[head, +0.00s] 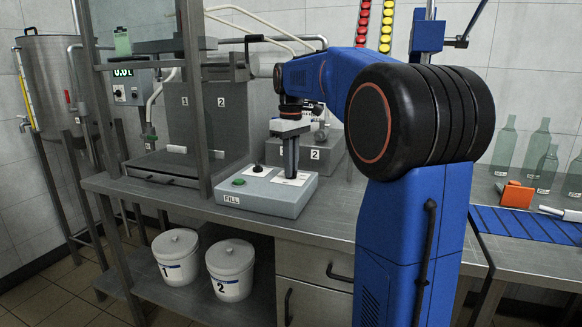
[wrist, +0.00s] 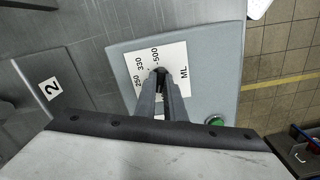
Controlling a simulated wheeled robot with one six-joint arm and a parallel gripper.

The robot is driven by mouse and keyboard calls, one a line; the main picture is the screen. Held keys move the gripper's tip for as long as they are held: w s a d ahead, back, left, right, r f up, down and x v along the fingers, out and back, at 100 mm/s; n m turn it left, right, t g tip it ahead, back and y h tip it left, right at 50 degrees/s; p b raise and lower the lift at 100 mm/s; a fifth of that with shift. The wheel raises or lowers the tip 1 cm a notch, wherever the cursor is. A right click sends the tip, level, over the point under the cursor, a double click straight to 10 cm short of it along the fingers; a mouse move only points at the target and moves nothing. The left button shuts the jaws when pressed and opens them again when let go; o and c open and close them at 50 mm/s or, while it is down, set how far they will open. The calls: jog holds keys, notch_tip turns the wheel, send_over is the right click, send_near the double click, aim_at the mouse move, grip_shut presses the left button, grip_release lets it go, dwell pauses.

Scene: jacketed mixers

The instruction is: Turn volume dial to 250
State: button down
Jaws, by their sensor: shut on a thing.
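The volume dial (wrist: 161,71) is a small dark knob on a white scale plate (wrist: 176,91) marked 250, 330, 500 and ML. The plate is on top of the grey control box (head: 262,203), labelled FILL. My gripper (wrist: 161,78) points down at the plate and is shut on the dial; it also shows in the head view (head: 290,174). The fingers cover most of the dial. I cannot tell which mark it points to. In the head view the dial is hidden behind the fingers.
A green button (head: 238,182) and a black knob (head: 257,168) are on the same box, left of my gripper. A steel upright (head: 193,90) stands to the left. Glass bottles (head: 505,147) and an orange item (head: 516,194) are at the right. Lidded buckets (head: 230,268) sit below.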

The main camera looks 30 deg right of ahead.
jog(key=m, duration=1.3)
jog(key=shift+m, duration=0.4)
dwell(0.3)
jog(key=c, duration=1.8)
grip_release()
jog(key=shift+c, duration=0.2)
jog(key=shift+r, duration=0.1)
notch_tip(320, 180, up, 17)
jog(key=shift+r, duration=0.1)
